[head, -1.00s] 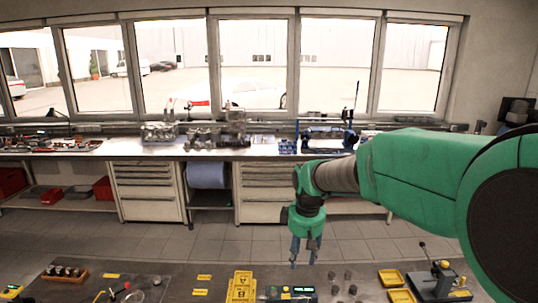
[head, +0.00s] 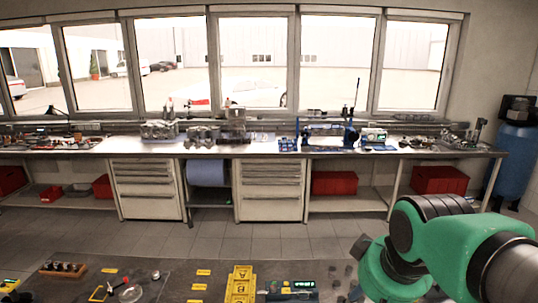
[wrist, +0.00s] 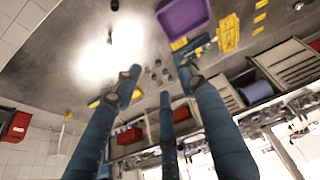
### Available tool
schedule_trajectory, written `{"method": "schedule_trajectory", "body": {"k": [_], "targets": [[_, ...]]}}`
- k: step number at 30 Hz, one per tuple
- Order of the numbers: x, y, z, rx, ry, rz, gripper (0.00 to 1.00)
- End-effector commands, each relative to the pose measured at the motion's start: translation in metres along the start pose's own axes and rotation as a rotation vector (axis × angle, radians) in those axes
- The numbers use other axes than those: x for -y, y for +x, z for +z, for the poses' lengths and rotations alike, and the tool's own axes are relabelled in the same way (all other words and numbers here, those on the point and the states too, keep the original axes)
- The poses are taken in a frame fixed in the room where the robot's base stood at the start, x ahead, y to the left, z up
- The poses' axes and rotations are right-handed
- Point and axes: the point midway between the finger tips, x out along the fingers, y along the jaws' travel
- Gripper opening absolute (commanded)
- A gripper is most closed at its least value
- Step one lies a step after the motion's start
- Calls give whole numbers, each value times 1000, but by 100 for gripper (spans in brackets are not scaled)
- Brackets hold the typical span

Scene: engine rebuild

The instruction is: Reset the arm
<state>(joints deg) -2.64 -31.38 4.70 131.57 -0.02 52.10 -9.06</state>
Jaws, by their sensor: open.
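My green arm (head: 405,250) is folded in at the lower right of the head view, and my gripper is not clearly visible there. In the wrist view my gripper (wrist: 158,82) shows its blue fingers spread apart. Nothing is held between them. The fingers hang in clear air with the table surface behind them.
On the near table are a yellow tray (head: 240,284), a device with a green display (head: 291,289) and a wooden rack (head: 63,269). A purple bin (wrist: 183,17) and several small dark cylinders show in the wrist view. A long workbench (head: 240,150) stands under the windows.

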Motion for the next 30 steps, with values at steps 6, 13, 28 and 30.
{"method": "schedule_trajectory", "body": {"k": [6, 13, 28, 30], "targets": [[0, -9, 55, -53, 114, 17, 41], [1, -10, 87, -84, 186, 26, 41], [1, -9, 93, -88, 200, 27, 41], [1, -9, 93, -88, 200, 27, 41]]}}
